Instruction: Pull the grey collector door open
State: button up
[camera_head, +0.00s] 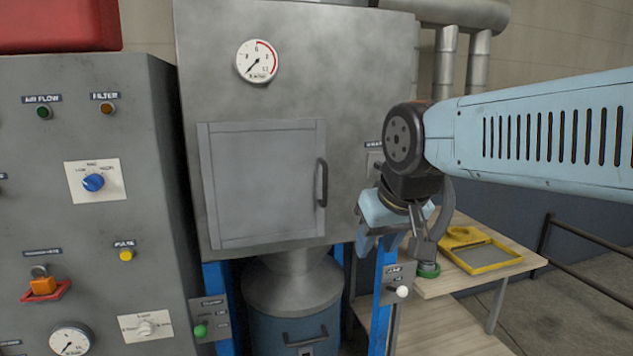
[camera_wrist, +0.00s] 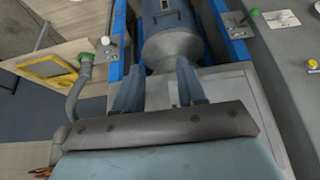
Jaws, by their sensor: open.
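The grey collector door (camera_head: 262,185) is a flat square panel on the front of the grey collector cabinet (camera_head: 340,60), and it looks shut. Its dark upright handle (camera_head: 322,183) is on the right side of the door. My gripper (camera_head: 376,240) is open and empty, to the right of and lower than the handle in the head view, with a gap between them. In the wrist view my gripper (camera_wrist: 160,88) shows two spread blue fingers with nothing between them. The handle cannot be made out there.
A blue drum (camera_head: 293,315) with a grey cone stands under the cabinet between blue posts (camera_head: 383,290). A control panel (camera_head: 95,220) with knobs is at left. A wooden table (camera_head: 455,280) with a yellow frame (camera_head: 482,257) and a grey hose (camera_wrist: 76,98) are beside the posts.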

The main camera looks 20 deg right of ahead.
jog(key=w+r+m, duration=0.1)
jog(key=w+r, duration=0.8)
jog(key=w, duration=0.3)
jog(key=m+g+h, duration=0.1)
send_near(325, 180)
jog(key=x, duration=0.5)
jog(key=w+x, duration=0.1)
jog(key=x, duration=0.5)
jog(key=shift+d+r, duration=0.1)
jog(key=shift+c, duration=0.3)
grip_shut()
